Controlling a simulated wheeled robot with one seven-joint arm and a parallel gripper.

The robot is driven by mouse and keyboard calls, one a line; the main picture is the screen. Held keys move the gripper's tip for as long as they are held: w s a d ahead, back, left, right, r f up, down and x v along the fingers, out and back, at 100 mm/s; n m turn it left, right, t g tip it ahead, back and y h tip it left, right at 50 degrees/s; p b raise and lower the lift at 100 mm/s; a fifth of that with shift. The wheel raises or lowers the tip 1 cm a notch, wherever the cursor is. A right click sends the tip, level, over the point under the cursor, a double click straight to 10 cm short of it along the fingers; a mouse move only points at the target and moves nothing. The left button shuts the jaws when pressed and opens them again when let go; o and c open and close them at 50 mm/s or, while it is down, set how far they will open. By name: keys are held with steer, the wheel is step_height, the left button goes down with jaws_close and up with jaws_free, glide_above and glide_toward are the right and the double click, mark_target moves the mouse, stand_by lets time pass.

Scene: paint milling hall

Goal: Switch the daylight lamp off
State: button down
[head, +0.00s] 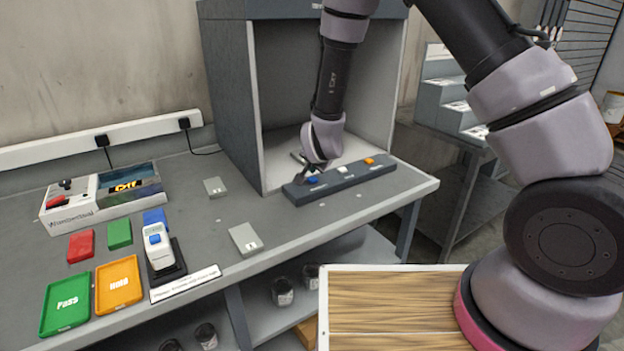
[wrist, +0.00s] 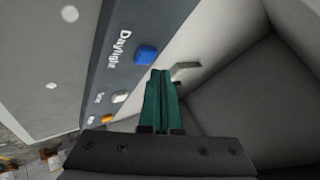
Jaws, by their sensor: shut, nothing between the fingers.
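A dark grey switch bar (head: 352,179) lies along the front edge of a grey viewing booth (head: 226,85). It carries a blue switch (head: 312,180), a white switch (head: 342,170) and an orange switch (head: 369,161). In the wrist view the blue switch (wrist: 146,54) sits beside the printed word "Daylight". My gripper (head: 302,175) is at the left end of the bar, close to the blue switch. In the wrist view its green fingers (wrist: 159,76) are together and empty, their tips just beside the blue switch; contact cannot be told. The lamp itself is hidden.
A small grey piece (wrist: 185,70) lies on the booth floor close to my fingers. On the bench at left are a green tray (head: 66,302), an orange tray (head: 119,284) and a handheld meter (head: 157,246). The bench front around a grey block (head: 245,240) is mostly clear.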

steer(key=shift+r, duration=3)
step_height(320, 180, up, 10)
steer(key=y, duration=0.1)
glide_above(312, 181)
steer(key=d, duration=0.5)
steer(key=s+d+r+n+g, duration=0.1)
steer(key=s+d+r, duration=0.3)
steer(key=d+r, duration=0.5)
steer(key=s+d+r, duration=0.3)
steer(key=s+d, duration=0.1)
steer(key=s, duration=0.3)
steer(key=s+d+r+n, duration=0.1)
steer(key=s+d+r, duration=0.3)
steer(key=s, duration=0.3)
steer(key=s+d+r+g, duration=0.1)
steer(key=s+d+r, duration=0.3)
steer(key=s, duration=0.3)
steer(key=shift+s+d+n+h, duration=0.3)
steer(key=shift+d+n, duration=0.1)
steer(key=shift+d, duration=0.15)
